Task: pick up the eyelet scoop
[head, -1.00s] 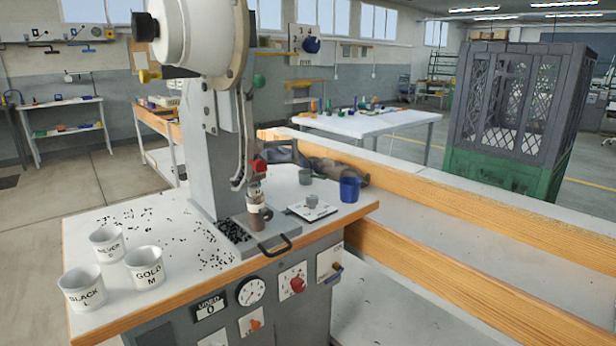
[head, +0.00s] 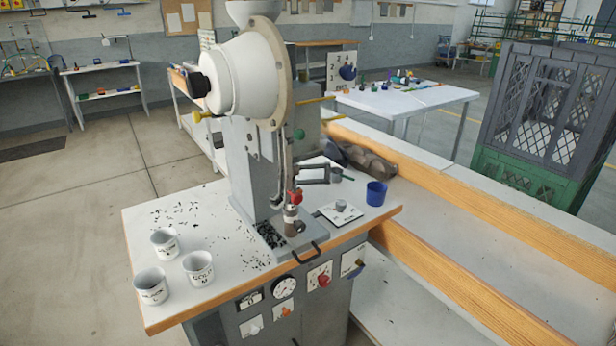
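Neither of my grippers shows in the head view.
Three white labelled cups stand at the table's left, one of them the gold cup (head: 198,268). A blue cup (head: 376,193) stands at the right edge. Dark eyelets are scattered left of the press. A wooden-edged conveyor (head: 450,275) and stacked crates (head: 540,125) are at the right.

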